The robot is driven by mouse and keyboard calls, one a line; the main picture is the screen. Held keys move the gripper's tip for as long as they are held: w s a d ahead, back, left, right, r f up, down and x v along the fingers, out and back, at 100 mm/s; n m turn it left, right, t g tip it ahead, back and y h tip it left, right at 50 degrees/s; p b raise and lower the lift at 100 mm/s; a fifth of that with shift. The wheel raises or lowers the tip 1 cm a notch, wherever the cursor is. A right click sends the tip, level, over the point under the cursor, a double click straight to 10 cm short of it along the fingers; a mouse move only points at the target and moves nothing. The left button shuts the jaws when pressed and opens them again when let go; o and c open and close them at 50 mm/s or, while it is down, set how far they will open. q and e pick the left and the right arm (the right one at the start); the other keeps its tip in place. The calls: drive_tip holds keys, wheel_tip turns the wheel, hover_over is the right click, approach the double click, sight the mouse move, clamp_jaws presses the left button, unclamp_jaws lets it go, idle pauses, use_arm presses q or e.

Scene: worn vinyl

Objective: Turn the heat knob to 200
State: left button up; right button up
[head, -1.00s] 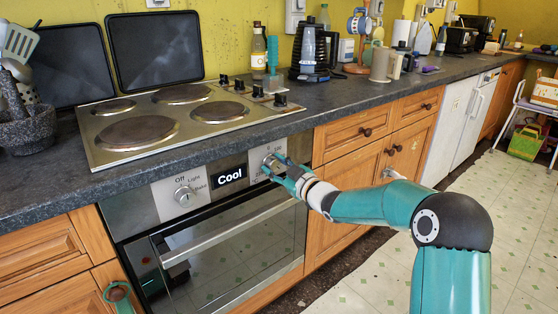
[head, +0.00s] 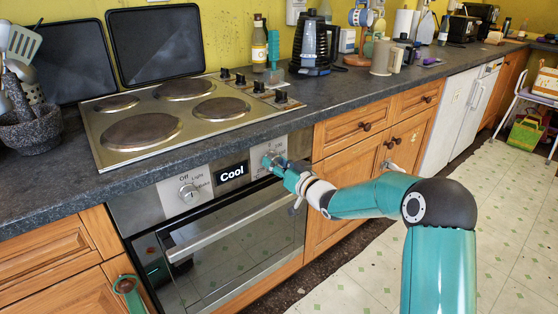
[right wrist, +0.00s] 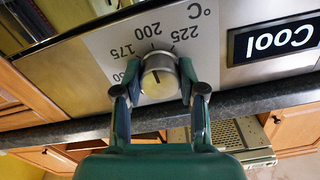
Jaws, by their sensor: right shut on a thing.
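The heat knob (right wrist: 158,78) is a round metal knob on the oven's steel panel, ringed by printed numbers including 175, 200 and 225 and a °C mark. The right wrist view shows this dial upside down. My right gripper (right wrist: 158,90) is shut on the knob, one finger on each side. A short dark line shows on the knob's face, but I cannot tell which number it marks. In the head view my right gripper (head: 279,167) covers part of the knob.
A display (head: 232,174) reading "Cool" sits between the heat knob and another knob (head: 189,194) marked Off and Light. The oven door handle (head: 230,227) runs below the panel. The hob (head: 180,118) lies above, with the worktop edge overhanging the panel.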

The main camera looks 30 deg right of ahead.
drive_tip(key=shift+f, duration=0.4)
drive_tip(key=o, duration=1)
drive_tip(key=shift+o, duration=0.7)
drive_tip(key=shift+r, duration=0.25)
drive_tip(key=shift+s, duration=0.15)
drive_tip(key=s+d, duration=0.1)
drive_tip(key=s, duration=1)
drive_tip(key=shift+s, duration=0.35)
drive_tip(key=shift+a, duration=0.1)
